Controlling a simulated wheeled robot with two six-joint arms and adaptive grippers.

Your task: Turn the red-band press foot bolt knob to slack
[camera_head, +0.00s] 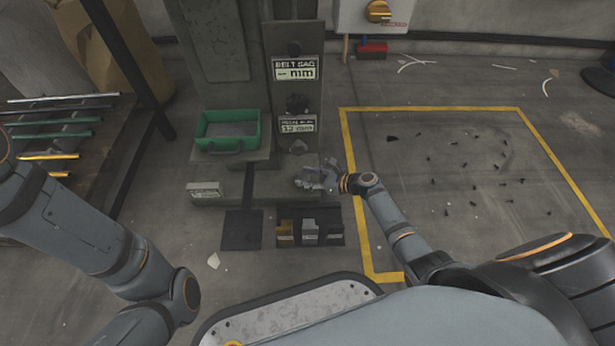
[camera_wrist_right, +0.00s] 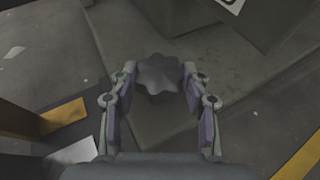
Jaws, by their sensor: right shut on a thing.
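The press (camera_head: 222,90) is a grey-green column standing on a low base. My right gripper (camera_head: 318,180) is low at the right front of this base. In the right wrist view a dark grey lobed knob (camera_wrist_right: 158,74) sits between the fingertips of my right gripper (camera_wrist_right: 159,70), which is shut on it. In the head view the gripper hides this knob. No red band on the press is visible. My left arm is at the left, with its gripper out of the picture.
A green tray (camera_head: 228,145) sits on a ledge of the press. Small boxes (camera_head: 310,232) stand in front of the base, beside a dark plate (camera_head: 241,230). A rack of rods (camera_head: 60,135) is at left. A yellow-lined floor area (camera_head: 440,110) with several small dark bits lies right.

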